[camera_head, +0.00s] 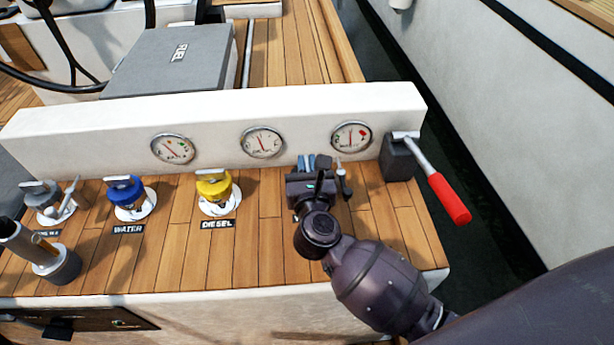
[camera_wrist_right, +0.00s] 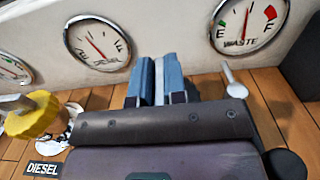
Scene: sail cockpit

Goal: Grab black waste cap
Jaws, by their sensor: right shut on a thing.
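My right gripper (camera_head: 308,165) reaches over the wooden deck panel to the right of the yellow diesel cap, below the rightmost gauge. Its blue fingers (camera_wrist_right: 160,80) are close together, pointing toward the white gauge wall. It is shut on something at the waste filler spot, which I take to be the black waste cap. The cap itself is hidden behind the gripper body in both views. A small pale lever (camera_wrist_right: 235,84) stands just right of the fingers. My left gripper is not in view.
The yellow cap (camera_head: 214,186), blue cap (camera_head: 127,194) and grey cap (camera_head: 42,196) stand in a row to the left. A red-handled lever (camera_head: 447,197) is at the right edge. The WASTE gauge (camera_wrist_right: 243,22) is on the wall. Planks between yellow cap and gripper are clear.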

